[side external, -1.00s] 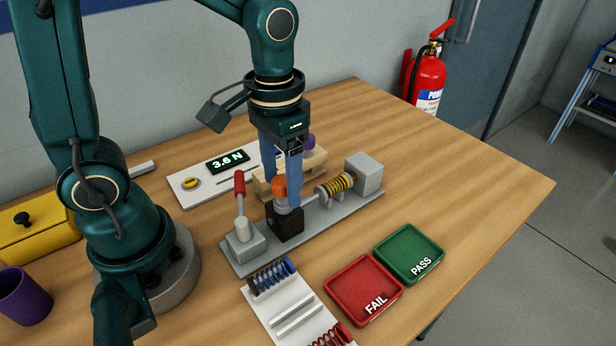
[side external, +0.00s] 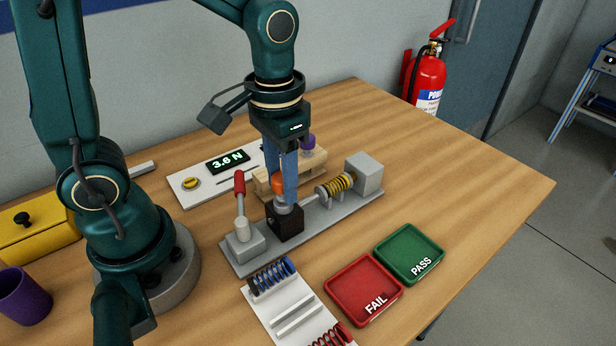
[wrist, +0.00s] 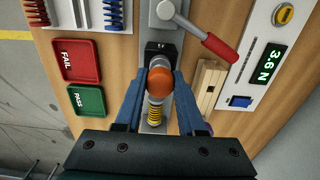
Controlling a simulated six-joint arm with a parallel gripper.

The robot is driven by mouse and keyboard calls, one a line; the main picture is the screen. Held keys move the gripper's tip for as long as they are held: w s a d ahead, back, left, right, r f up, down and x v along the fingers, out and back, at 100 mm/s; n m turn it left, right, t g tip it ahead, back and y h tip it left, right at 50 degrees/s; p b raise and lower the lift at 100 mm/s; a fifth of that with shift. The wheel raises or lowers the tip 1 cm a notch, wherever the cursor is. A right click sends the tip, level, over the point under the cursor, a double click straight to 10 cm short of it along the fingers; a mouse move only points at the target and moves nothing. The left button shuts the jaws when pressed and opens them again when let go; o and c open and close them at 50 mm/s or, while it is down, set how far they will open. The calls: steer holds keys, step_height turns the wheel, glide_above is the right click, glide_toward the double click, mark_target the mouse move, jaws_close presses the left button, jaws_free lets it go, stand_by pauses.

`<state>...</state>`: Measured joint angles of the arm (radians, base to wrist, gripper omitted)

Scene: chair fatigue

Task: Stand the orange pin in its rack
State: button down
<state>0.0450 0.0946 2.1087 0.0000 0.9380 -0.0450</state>
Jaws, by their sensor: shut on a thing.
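The orange pin (side external: 279,184) stands upright in the dark block (side external: 287,224) of the grey test fixture; its round orange head (wrist: 159,82) shows between my fingers in the wrist view. My gripper (side external: 284,190) is shut on the pin, with one blue finger on each side of it. It also shows in the wrist view (wrist: 160,90). The pin's lower end is hidden in the block. The wooden rack (side external: 264,188) lies behind the fixture, partly hidden by my fingers; it also shows in the wrist view (wrist: 206,92). A purple-topped piece (side external: 308,142) stands at the rack.
A red-handled lever (side external: 240,195) stands left of the block. A yellow spring (side external: 340,184) is to its right. Red FAIL (side external: 345,312) and green PASS (side external: 410,277) trays and a spring holder (side external: 285,303) lie in front. A display panel reading 3.6 N (side external: 205,188) lies behind.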

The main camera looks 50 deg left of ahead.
steer(key=shift+r, duration=2.5)
steer(key=shift+r, duration=0.1)
steer(key=shift+r, duration=1.95)
step_height(320, 180, up, 6)
steer(key=w+a+f, duration=0.1)
steer(key=w+a, duration=0.3)
steer(key=a, duration=0.5)
steer(key=shift+a, duration=0.25)
